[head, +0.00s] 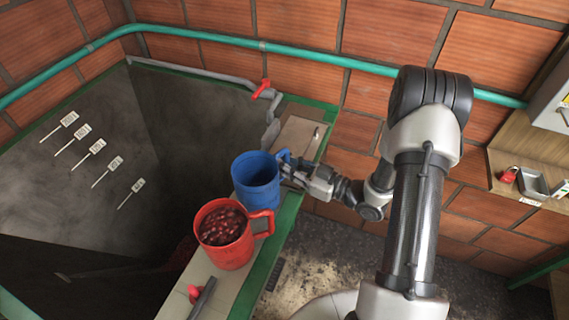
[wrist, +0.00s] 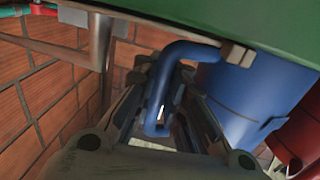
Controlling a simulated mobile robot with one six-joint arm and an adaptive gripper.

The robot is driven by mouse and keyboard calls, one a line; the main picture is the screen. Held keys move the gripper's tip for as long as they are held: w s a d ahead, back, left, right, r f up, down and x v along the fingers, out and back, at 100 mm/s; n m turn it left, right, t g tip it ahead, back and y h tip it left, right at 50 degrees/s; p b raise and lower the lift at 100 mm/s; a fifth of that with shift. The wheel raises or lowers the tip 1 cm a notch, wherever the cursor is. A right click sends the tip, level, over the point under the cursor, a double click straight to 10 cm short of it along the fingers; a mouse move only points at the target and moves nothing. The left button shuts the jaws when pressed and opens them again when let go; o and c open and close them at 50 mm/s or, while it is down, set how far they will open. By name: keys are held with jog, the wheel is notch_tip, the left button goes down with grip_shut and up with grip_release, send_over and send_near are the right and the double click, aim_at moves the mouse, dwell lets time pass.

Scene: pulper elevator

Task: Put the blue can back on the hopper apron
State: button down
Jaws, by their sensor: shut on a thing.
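The blue can (head: 257,182) is upright and looks empty at the hopper apron (head: 226,284), just behind the red can. I cannot tell whether its base touches the apron. My gripper (head: 287,171) reaches it from the right and is shut on its handle. In the wrist view the blue handle (wrist: 163,97) lies between my fingers, and the can's body (wrist: 250,95) is to the right. The red can (head: 225,252), full of dark red cherries, stands on the apron with its handle to the right. The blue can's lower side is partly hidden by the red can.
The deep dark hopper (head: 90,185) opens left of the apron. A red-handled lever (head: 262,90) and a pale plate (head: 297,137) are behind the cans.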

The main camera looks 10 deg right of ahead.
jog(key=shift+f, duration=0.2)
jog(key=c, duration=1.6)
grip_release()
jog(key=shift+c, duration=0.2)
jog(key=shift+r, duration=0.1)
